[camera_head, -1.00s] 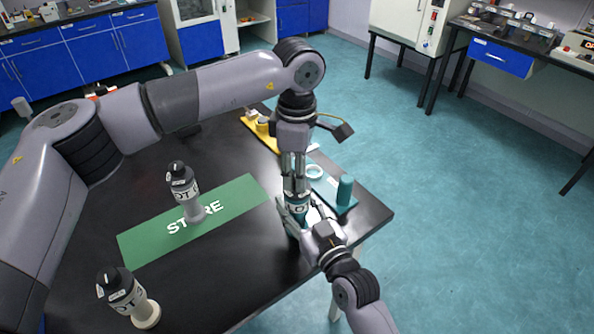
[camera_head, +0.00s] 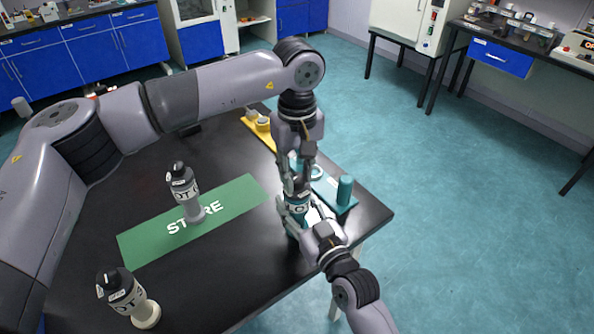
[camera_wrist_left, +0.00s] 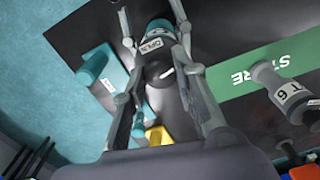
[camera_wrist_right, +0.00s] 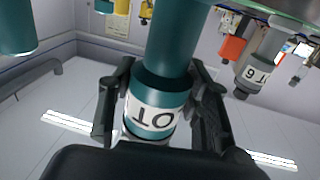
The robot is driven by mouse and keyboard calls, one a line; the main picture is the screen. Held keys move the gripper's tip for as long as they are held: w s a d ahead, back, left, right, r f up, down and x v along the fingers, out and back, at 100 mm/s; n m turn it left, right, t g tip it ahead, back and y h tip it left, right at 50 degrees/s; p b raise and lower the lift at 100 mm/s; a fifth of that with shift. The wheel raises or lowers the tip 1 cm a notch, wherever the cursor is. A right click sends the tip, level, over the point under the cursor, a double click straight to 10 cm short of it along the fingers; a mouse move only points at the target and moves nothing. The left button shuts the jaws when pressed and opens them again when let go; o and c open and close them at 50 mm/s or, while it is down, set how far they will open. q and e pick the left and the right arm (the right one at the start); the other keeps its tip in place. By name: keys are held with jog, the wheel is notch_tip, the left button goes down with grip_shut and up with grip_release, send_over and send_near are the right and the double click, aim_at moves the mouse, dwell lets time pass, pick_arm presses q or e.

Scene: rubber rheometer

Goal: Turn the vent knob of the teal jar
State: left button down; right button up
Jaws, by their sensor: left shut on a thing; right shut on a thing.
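The teal jar (camera_wrist_right: 166,84) is upright near the table's right side, with a white label partly covered in the head view. My right gripper (camera_head: 298,212) is shut around the jar's body from the front; it shows in the right wrist view (camera_wrist_right: 160,100). My left gripper (camera_head: 297,182) points straight down from above and is shut on the vent knob (camera_wrist_left: 160,74) at the jar's top. In the left wrist view the knob is dark with a white mark, between the two fingers. The fingers hide the knob in the head view.
A grey jar with a black top (camera_head: 183,186) stands on the green STORE mat (camera_head: 245,194). Another grey jar (camera_head: 122,292) stands on a round pale base at front left. A teal tray (camera_head: 326,183) with a teal cylinder (camera_head: 344,190) lies right of my grippers. A yellow tray (camera_head: 262,134) is behind.

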aim_at(297, 176)
pick_arm(q)
jog(key=shift+m, duration=1)
pick_arm(e)
jog(key=shift+f, duration=0.1)
pick_arm(q)
jog(key=c, duration=1.2)
grip_release()
jog(key=shift+c, duration=0.2)
jog(key=shift+r, duration=0.1)
notch_tip(297, 176, up, 12)
pick_arm(e)
jog(key=o, duration=1.4)
jog(key=shift+c, duration=0.2)
